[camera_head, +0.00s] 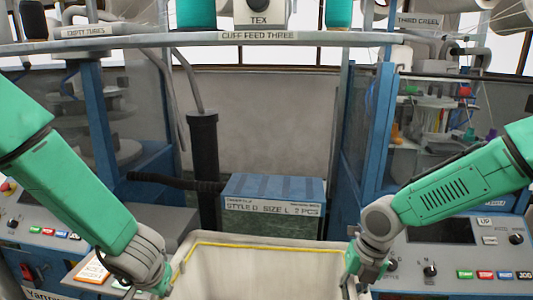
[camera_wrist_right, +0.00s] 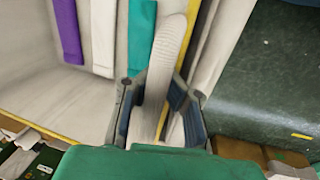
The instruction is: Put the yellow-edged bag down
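The yellow-edged bag (camera_head: 262,268) is a cream, open-topped bag with a yellow line along its rim, at the bottom middle of the head view. Its lower part is out of frame. My right gripper (camera_head: 366,268) is at its right rim. In the right wrist view, my right gripper's dark fingers (camera_wrist_right: 160,100) close around a pale ribbed strap (camera_wrist_right: 166,60) at the bag's yellow edge. My left gripper (camera_head: 154,284) is at the bag's left rim; its fingertips are too hidden to tell their state. Purple (camera_wrist_right: 67,30), white and teal strips show beside the strap.
A blue box (camera_head: 275,187) labelled "STYLE D SIZE L 2 PCS" stands behind the bag. Control panels (camera_head: 455,255) lie left and right, with blue machine frames behind. A labelled shelf (camera_head: 258,38) runs across above. A dark post (camera_head: 204,165) stands behind.

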